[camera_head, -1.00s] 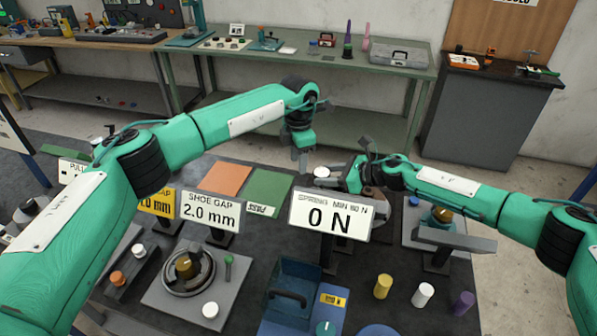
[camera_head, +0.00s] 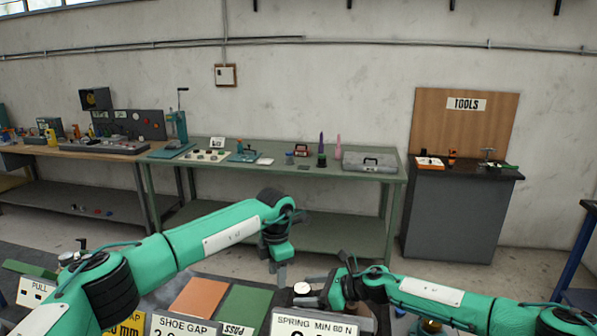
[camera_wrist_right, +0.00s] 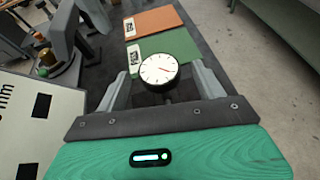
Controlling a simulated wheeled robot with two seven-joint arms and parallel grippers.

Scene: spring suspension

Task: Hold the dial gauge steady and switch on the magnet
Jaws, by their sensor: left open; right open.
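The dial gauge (camera_wrist_right: 158,69), with a round white face, black rim and red needle, shows in the right wrist view between the fingers of my right gripper (camera_wrist_right: 160,76). The fingers stand apart on either side of it; I cannot tell whether they touch it. In the head view a small pale disc, apparently the gauge (camera_head: 301,288), is just left of my right gripper (camera_head: 322,287). My left gripper (camera_head: 279,272) points down, open, just left of and above that disc in the picture. I cannot make out the magnet or its switch.
An orange mat (camera_head: 198,298) and a green mat (camera_head: 243,306) lie on the near bench behind the signs. The spring sign (camera_head: 315,325) stands in front. A green bench (camera_head: 370,177) and a tool cabinet (camera_head: 450,215) stand beyond an aisle. Most of the near bench is out of view.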

